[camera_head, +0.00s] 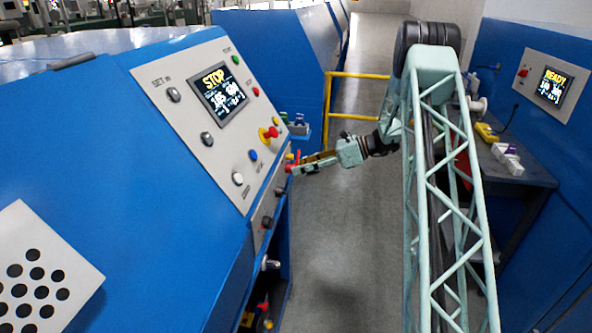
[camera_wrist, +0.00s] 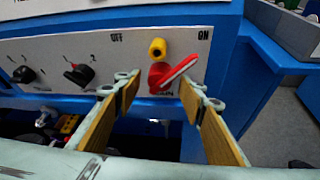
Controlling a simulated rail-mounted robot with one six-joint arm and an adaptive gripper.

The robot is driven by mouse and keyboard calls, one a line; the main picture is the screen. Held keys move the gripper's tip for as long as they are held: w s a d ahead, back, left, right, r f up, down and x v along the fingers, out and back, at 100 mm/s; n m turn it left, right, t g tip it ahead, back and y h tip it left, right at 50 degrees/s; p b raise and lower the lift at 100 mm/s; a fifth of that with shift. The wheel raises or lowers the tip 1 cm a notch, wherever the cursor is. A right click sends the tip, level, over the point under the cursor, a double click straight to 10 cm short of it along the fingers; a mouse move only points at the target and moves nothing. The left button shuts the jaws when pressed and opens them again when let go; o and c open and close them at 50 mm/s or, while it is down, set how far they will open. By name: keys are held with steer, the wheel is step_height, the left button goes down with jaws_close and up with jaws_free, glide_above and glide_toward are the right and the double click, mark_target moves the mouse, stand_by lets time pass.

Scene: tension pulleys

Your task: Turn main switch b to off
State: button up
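The red handle slants up to the right, towards ON. My gripper (camera_wrist: 162,86) is open in front of it, with one wood-coloured finger on each side. The handle shows between the fingertips; I cannot tell whether they touch it. In the head view my gripper (camera_head: 294,167) reaches the lower right edge of the blue machine, and red (camera_head: 290,158) shows at its tips.
Two black knobs (camera_wrist: 80,74) are left of the switch. Above in the head view is a control panel (camera_head: 205,120) with a "STOP" screen (camera_head: 219,92). A yellow rail (camera_head: 328,100) stands behind. A dark bench (camera_head: 520,170) is right; the grey aisle floor between is clear.

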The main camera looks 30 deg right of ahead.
steer(key=shift+x, duration=1)
steer(key=shift+c, duration=0.3)
steer(key=c, duration=1.1)
steer(key=shift+o, duration=0.2)
